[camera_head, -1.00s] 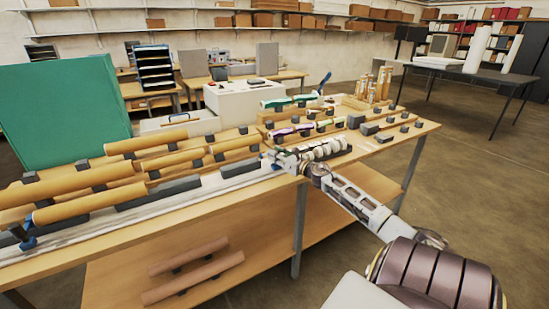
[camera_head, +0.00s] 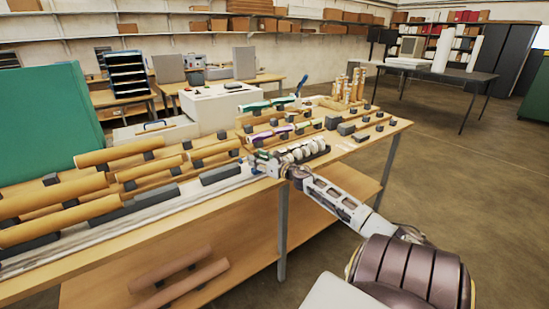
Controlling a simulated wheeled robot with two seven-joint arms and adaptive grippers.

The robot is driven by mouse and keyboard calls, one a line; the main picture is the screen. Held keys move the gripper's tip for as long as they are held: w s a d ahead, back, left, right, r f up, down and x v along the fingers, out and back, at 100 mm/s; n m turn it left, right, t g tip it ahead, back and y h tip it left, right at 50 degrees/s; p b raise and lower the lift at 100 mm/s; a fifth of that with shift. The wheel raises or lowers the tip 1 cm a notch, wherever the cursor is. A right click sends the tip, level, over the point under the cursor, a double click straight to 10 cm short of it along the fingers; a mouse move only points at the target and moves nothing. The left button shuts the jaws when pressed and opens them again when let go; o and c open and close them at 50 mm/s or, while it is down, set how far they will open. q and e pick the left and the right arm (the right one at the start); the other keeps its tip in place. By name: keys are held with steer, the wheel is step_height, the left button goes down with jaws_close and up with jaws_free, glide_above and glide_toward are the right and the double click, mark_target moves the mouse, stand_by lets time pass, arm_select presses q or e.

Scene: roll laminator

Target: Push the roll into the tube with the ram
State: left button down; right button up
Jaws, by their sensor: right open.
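Several brown cardboard tubes (camera_head: 60,213) lie on dark blocks along the left of the workbench. A purple-ended roll (camera_head: 265,135) and a green roll (camera_head: 256,106) lie on a rack in the middle of the bench. My right gripper (camera_head: 264,163) is open at the bench's front edge, by the right end of a long pale rail (camera_head: 165,208). It is small here, and I see nothing clearly between its fingers. Several white discs stand in a row (camera_head: 302,151) just beyond it. I cannot tell which thing is the ram. My left gripper is out of view.
A green panel (camera_head: 45,120) blocks the back left. Short upright tubes (camera_head: 350,88) stand at the back right. Two tubes lie on the lower shelf (camera_head: 180,283). The floor at right is clear.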

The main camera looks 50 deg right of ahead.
steer(key=s, duration=1.1)
steer(key=shift+s, duration=0.3)
stand_by(0.3)
stand_by(0.4)
steer(key=shift+a, duration=0.1)
